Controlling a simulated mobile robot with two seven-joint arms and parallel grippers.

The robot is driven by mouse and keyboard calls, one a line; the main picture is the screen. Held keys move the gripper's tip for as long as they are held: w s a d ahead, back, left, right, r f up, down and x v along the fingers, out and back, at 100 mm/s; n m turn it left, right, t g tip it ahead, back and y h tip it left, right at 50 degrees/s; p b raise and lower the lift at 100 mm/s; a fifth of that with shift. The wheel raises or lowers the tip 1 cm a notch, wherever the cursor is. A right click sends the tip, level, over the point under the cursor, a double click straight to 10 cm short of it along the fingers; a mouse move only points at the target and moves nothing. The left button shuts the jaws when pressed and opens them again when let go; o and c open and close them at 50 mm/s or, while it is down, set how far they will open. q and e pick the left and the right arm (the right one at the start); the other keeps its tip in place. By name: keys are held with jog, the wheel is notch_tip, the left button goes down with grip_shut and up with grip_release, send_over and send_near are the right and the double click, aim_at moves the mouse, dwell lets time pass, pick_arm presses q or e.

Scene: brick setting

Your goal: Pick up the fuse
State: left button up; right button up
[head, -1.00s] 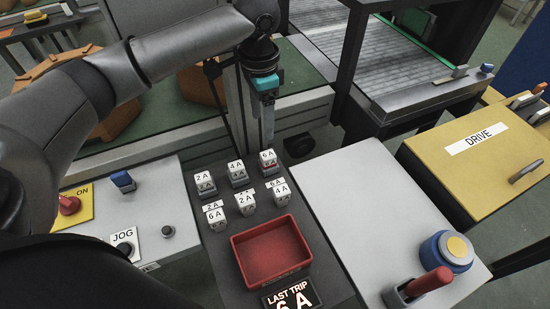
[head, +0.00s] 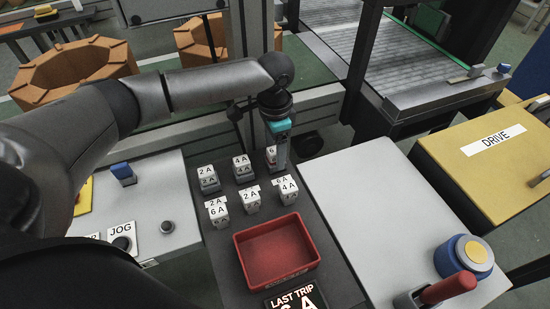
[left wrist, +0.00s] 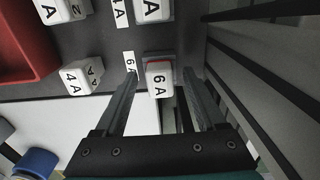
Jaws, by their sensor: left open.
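Several white block fuses with black ratings stand in two rows on a dark panel (head: 226,255). My left gripper (head: 281,166) points down at the back-right 6 A fuse (head: 270,155) and partly hides it in the head view. In the left wrist view the open fingers (left wrist: 160,76) lie on either side of this 6 A fuse (left wrist: 157,88), with a gap at each side. A display (head: 296,300) reads "LAST TRIP", with a partly cut-off rating below. My right gripper is not in view.
A 4 A fuse (head: 288,195) stands just in front, and another 4 A fuse (head: 241,169) is to the left. A red tray (head: 277,277) sits nearer on the panel. A white console top (head: 385,190) is at right. A metal frame post (head: 252,40) rises behind.

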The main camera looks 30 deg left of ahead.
pick_arm(q)
grip_shut()
dwell(0.6)
